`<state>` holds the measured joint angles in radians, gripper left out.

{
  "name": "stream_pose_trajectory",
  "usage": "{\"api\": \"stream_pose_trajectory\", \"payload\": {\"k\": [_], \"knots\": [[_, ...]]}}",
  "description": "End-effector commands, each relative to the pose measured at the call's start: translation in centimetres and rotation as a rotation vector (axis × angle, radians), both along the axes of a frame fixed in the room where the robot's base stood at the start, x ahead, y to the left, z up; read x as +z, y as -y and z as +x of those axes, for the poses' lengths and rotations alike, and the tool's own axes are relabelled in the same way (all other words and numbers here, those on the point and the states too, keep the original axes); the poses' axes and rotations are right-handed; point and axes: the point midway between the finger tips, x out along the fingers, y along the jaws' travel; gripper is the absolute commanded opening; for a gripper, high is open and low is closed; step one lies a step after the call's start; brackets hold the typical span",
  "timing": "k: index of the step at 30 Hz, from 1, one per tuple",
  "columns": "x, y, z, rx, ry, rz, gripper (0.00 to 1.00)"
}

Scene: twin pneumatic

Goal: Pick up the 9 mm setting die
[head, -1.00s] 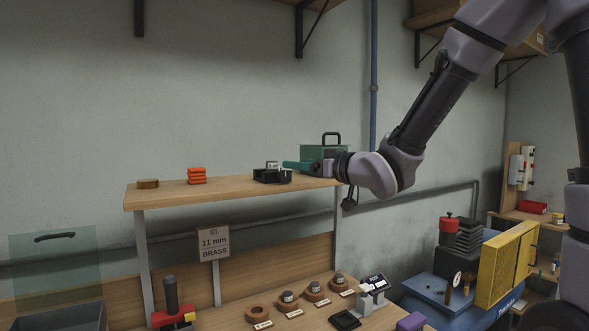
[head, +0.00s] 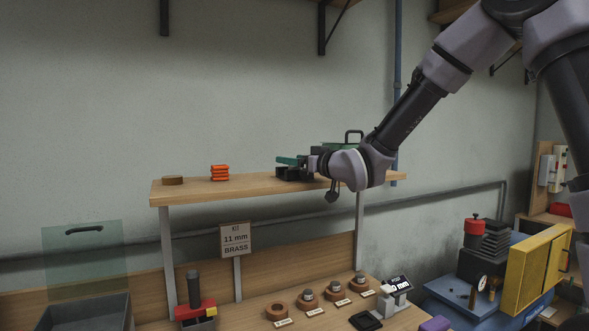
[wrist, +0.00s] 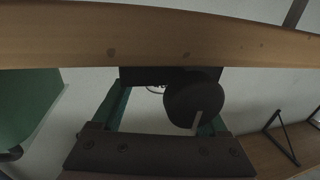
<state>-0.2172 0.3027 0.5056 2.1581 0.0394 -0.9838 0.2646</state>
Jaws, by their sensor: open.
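On the shelf, a black tray (head: 293,175) sits directly below the teal fingers of my gripper (head: 283,160). In the head view my gripper hides whatever is on the tray, and I cannot make out the 9 mm setting die there. In the wrist view my gripper (wrist: 165,95) has its two green fingers spread apart. A dark rounded shape (wrist: 190,98) shows between them, close to the right finger; I cannot tell what it is. A dark block (wrist: 150,76) lies beyond the fingertips against the shelf edge.
The wooden shelf (head: 245,187) also holds orange blocks (head: 220,173), a brown disc (head: 172,180) and a green case (head: 340,146) behind my arm. Several round brown holders (head: 277,312) with unreadable labels stand on the bench below.

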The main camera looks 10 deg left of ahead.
Motion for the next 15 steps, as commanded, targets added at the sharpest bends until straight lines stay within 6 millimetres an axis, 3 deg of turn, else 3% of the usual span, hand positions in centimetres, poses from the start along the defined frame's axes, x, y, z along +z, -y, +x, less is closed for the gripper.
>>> {"api": "stream_pose_trajectory", "payload": {"k": [5,11,15], "knots": [[0.0,0.0,0.01,0.0,0.0,0.0,0.77],[0.01,0.01,0.01,0.0,0.0,0.0,0.04],[0.08,0.01,0.01,0.0,0.001,0.0,0.0]]}}
